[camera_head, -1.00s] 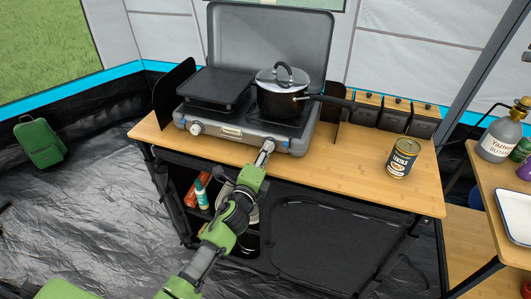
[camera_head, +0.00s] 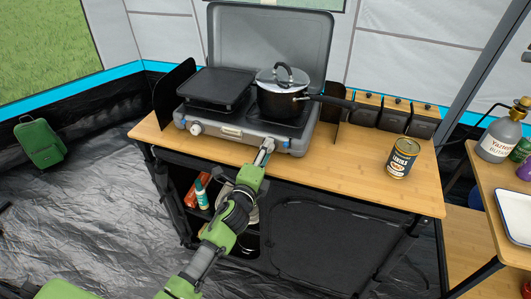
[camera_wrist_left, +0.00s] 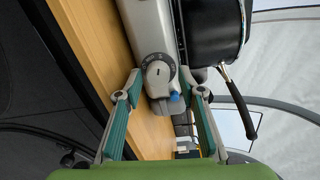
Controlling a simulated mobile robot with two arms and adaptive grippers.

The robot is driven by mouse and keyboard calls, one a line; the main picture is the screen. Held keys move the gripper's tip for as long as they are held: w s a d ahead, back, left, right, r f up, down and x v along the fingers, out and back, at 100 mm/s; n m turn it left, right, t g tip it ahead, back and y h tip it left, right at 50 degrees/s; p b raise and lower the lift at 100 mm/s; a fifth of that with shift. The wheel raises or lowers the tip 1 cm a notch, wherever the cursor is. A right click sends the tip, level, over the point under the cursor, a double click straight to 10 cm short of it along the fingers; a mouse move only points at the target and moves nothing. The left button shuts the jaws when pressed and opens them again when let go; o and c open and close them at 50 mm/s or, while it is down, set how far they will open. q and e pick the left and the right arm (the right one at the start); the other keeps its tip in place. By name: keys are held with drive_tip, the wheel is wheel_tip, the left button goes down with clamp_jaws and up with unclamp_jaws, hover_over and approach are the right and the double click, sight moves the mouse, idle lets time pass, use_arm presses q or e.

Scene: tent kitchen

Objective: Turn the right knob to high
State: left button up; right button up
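The grey camping stove (camera_head: 232,127) stands on the wooden table with its lid up. Its right knob (camera_wrist_left: 158,75) shows in the left wrist view as a pale round face inside a dark marked ring. In the head view my gripper covers this knob. My left gripper (camera_head: 266,146) is at the stove's front right. In the left wrist view its two fingers (camera_wrist_left: 161,78) are spread on either side of the knob, with gaps between. I cannot tell how near the fingertips are in depth. The knob's exact setting is too small to read. My right gripper is not in view.
A lidded black pot (camera_head: 283,92) sits on the right burner, its handle pointing right. A griddle (camera_head: 215,88) covers the left burner. The left knob (camera_head: 196,129) is pale. A can (camera_head: 402,158) and several wooden-lidded canisters (camera_head: 395,115) stand right. The table (camera_head: 345,165) is clear in front.

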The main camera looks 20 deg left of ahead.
use_arm(q)
drive_tip(key=shift+f, duration=0.3)
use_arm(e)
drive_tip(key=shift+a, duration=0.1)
